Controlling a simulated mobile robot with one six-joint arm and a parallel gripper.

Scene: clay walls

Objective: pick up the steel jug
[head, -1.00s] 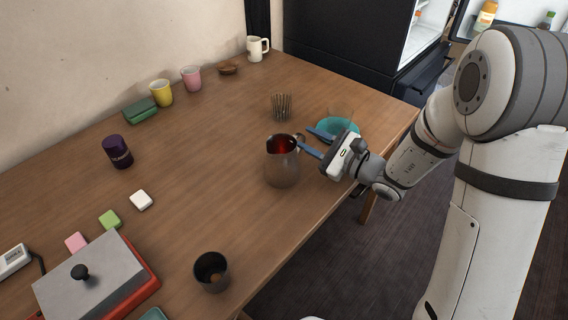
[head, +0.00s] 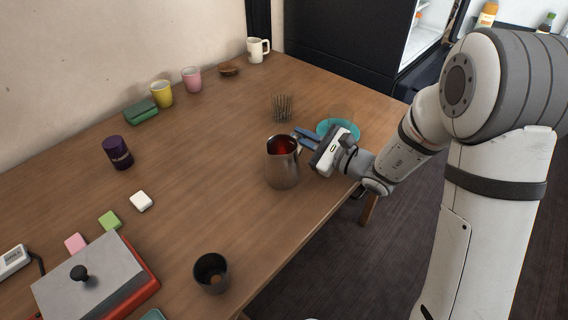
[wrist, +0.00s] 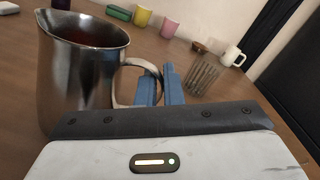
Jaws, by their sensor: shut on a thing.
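The steel jug (head: 282,165) stands upright on the wooden table, near its front edge, with red contents showing inside its mouth. In the wrist view the jug (wrist: 75,75) fills the left side, its handle pointing right. My gripper (head: 300,139) reaches in from the right at the jug's handle. In the wrist view the blue fingers of my gripper (wrist: 158,86) are shut on the handle's outer part. The jug's base is hidden in the wrist view by the gripper body.
A teal plate (head: 338,129) lies just behind my gripper, and a ribbed glass (head: 282,108) stands behind the jug. A dark cup (head: 211,272) stands at the front edge. A grey-lidded red box (head: 92,280) is at lower left.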

